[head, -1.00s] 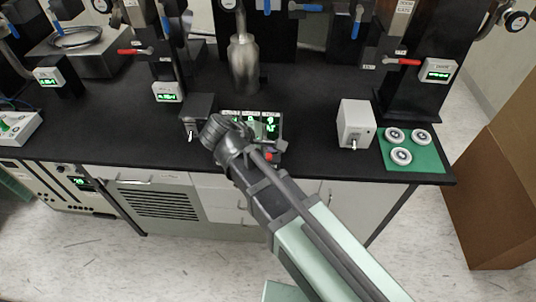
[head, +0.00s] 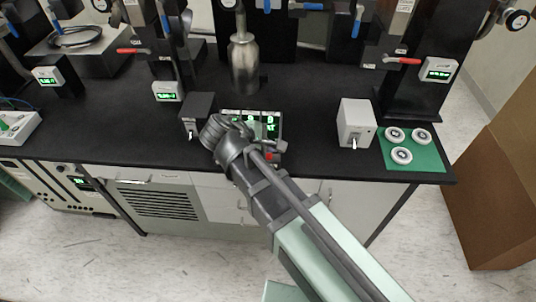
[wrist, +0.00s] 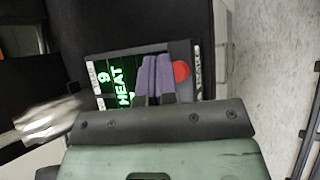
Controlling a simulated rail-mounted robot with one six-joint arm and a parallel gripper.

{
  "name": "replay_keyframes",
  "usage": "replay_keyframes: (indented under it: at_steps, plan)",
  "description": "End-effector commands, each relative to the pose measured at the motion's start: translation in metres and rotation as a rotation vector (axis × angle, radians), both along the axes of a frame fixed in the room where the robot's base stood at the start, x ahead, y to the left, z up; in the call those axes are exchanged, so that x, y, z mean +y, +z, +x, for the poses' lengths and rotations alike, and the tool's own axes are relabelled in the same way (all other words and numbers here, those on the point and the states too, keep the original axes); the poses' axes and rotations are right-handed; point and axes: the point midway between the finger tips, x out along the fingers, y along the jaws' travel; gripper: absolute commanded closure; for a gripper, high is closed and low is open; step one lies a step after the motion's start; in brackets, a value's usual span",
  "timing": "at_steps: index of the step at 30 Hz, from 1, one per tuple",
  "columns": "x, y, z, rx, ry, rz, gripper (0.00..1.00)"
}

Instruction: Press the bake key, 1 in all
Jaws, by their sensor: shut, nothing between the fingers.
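The control panel (head: 266,121) stands near the front edge of the black bench, with a green-lit display. In the wrist view its display (wrist: 116,86) shows "9" and "HEAT" in green, turned sideways. A round red button (wrist: 181,71) is beside the fingers, and a small labelled strip runs along the panel's edge. I cannot make out a key marked bake; the fingers cover part of the panel. My gripper (wrist: 156,60) is shut and empty over the panel, between the display and the red button. Whether its tips touch the panel is unclear. In the head view my arm hides the fingertips.
A dark switch box (head: 197,108) is left of the panel and a white switch box (head: 356,123) is to its right. A metal flask (head: 244,64) stands behind. A green mat (head: 428,158) holds white round parts. Bare bench lies between panel and white box.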

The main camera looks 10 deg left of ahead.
Motion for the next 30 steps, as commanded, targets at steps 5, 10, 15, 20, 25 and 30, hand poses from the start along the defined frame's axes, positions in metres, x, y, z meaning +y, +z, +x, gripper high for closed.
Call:
replay_keyframes:
  at_steps: [5,10,15,20,25,30]
  plan:
    - [0.0000,-0.0060,0.0000,0.000,0.000,0.000,1.00]
    - [0.0000,-0.0051,0.0000,0.000,0.000,0.000,1.00]
    - [0.0000,-0.0061,0.0000,0.000,0.000,0.000,1.00]
    - [0.0000,-0.0082,0.0000,0.000,0.000,0.000,1.00]
    - [0.0000,-0.0103,0.0000,0.000,0.000,0.000,1.00]
    - [0.0000,-0.0124,0.0000,0.000,0.000,0.000,1.00]
